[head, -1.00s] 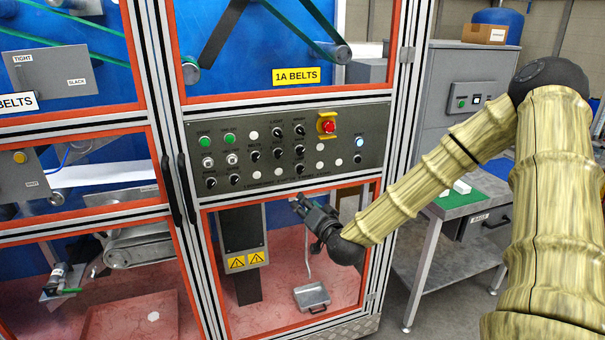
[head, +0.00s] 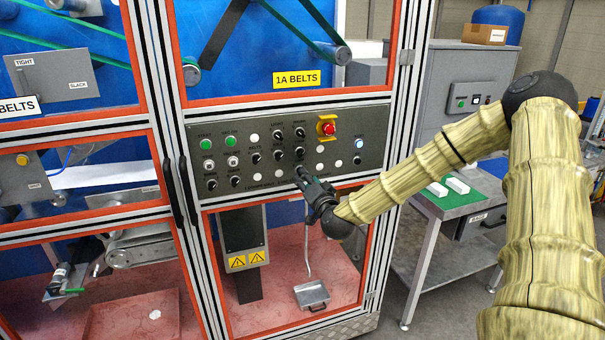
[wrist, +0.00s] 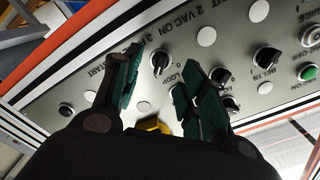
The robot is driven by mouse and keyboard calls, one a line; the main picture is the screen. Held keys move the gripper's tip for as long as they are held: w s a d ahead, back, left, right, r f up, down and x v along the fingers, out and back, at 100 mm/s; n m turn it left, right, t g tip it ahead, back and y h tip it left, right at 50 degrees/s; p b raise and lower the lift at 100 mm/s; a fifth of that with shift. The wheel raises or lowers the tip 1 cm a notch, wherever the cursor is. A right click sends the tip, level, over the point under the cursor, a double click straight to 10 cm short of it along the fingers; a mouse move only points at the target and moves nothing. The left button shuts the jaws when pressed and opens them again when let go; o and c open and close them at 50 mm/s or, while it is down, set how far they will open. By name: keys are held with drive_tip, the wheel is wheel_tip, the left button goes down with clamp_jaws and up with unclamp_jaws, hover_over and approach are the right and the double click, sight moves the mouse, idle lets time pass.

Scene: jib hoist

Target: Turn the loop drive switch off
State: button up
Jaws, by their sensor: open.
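A black rotary knob (wrist: 160,62) with a white pointer mark sits on the grey control panel (head: 370,122); the label beside it in the wrist view reads "LOOP", the rest being hidden. It also shows in the head view, partly behind my fingers. My gripper (head: 304,178) is at the panel's lower edge, right of centre. In the wrist view my gripper (wrist: 158,73) is open and empty, its two dark green fingers either side of the knob. I cannot tell whether they touch the panel. The knob's exact position marks are too small to read.
Other black knobs stand close by, including the belts knob (wrist: 266,57). A red emergency button (head: 328,128) on yellow is at the upper right. Green start buttons (head: 205,144) are at the left. A steel-framed table (head: 455,210) stands at the right.

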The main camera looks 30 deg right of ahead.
drive_tip(key=shift+p+x, duration=0.65)
drive_tip(key=shift+x, duration=1.5)
drive_tip(key=shift+a, duration=0.1)
clamp_jaws()
